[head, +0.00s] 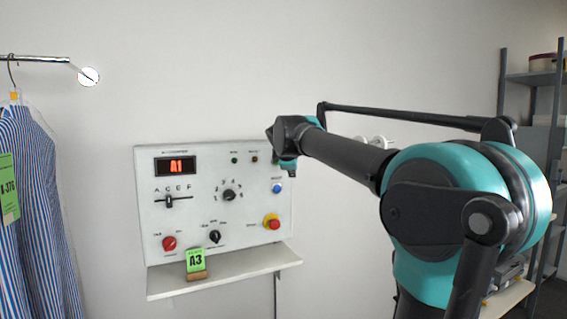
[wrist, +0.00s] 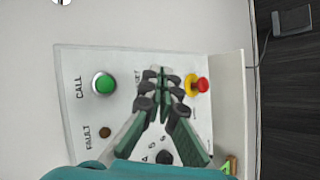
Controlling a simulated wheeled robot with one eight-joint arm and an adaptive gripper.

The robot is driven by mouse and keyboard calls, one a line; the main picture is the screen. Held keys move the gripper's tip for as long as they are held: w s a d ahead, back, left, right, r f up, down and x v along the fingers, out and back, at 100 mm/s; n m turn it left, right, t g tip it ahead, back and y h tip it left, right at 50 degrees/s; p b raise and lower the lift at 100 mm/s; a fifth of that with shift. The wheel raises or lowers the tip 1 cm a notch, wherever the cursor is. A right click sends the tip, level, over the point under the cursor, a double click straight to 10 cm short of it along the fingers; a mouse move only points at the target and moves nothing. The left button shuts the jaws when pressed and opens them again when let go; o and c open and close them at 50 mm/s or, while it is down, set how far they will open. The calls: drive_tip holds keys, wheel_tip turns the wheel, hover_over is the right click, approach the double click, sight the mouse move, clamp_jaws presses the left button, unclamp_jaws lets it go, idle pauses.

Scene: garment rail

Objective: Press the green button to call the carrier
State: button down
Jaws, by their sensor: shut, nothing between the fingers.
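The green button (wrist: 104,83) is a round dome with a pale ring beside the word CALL, in the left part of the wrist view. In the head view my arm hides its spot at the upper right of the white control panel (head: 205,225). My gripper (wrist: 162,72) is shut and empty in front of the panel. In the wrist view its fingertips lie to the right of the green button, apart from it, over the area by the RESET label. Whether they touch the panel, I cannot tell.
A red and yellow stop knob (wrist: 201,86) sits right of my fingertips in the wrist view. The panel display (head: 175,166) reads A1. A green A3 card (head: 195,260) stands on the shelf (head: 230,274) below. A striped shirt (head: 35,210) hangs at left.

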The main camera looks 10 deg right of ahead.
drive_tip(key=r, duration=0.1)
drive_tip(key=r+n, duration=0.1)
drive_tip(key=shift+w+r, duration=0.35)
drive_tip(key=w+a, duration=0.2)
drive_tip(key=w, duration=0.6)
drive_tip(key=shift+w+a, duration=0.2)
drive_tip(key=shift+a, duration=0.2)
idle(1.2)
drive_tip(key=shift+w+a, duration=0.1)
drive_tip(key=shift+w, duration=0.3)
